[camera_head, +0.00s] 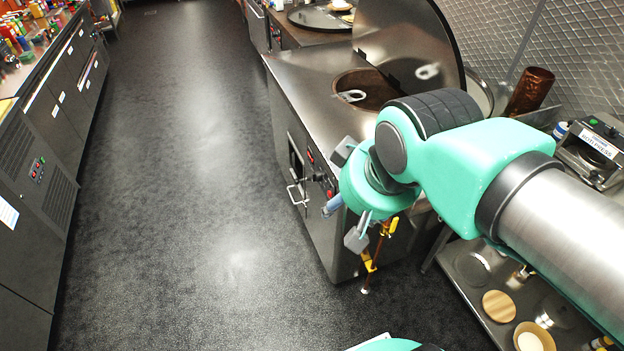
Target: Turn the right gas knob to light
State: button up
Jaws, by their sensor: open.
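The steel tandoor unit (318,90) stands right of the aisle, with its control panel on the front face. A small red-and-black knob (330,192) shows on that panel, right beside my gripper. A red-lit display (311,156) sits further left on the panel. My gripper (345,222) is open and empty, with its fingers pointing down in front of the panel's right end. I cannot tell whether a finger touches the knob. My wrist and gripper hide part of the panel, so any other knob there is hidden or too small to tell.
A door handle (293,192) sticks out from the unit's front. A pipe with yellow valve handles (370,262) stands just behind my gripper. The raised lid (412,40) stands over the tandoor opening (372,92). A low shelf (478,300) is at the right. The aisle floor (185,190) is clear.

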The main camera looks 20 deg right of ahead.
jog(key=w+d+f+n+g+h+p, duration=0.1)
jog(key=w+f+n+g+h, duration=0.25)
jog(key=w, duration=0.75)
jog(key=w+d+f+n+g+h+p, duration=0.1)
jog(key=w+d+f+n+g+h, duration=0.3)
jog(key=w, duration=0.7)
jog(key=w+a+f+n+h+p, duration=0.15)
jog(key=w+f, duration=0.35)
jog(key=w, duration=0.5)
jog(key=w+a+f+n+h, duration=0.25)
jog(key=w+f+h, duration=0.25)
jog(key=w+f, duration=0.8)
jog(key=n+t+h+p, duration=0.1)
jog(key=n+t+h, duration=0.2)
jog(key=n+h, duration=0.15)
send_near(316, 177)
jog(key=shift+y, duration=0.35)
jog(key=a, duration=0.5)
jog(key=shift+a+f, duration=0.2)
jog(key=shift+a, duration=0.1)
jog(key=shift+d, duration=0.15)
jog(key=d+b, duration=0.1)
jog(key=d, duration=1.2)
jog(key=shift+w+d+b, duration=0.25)
jog(key=shift+w+b, duration=0.15)
jog(key=shift+w, duration=0.1)
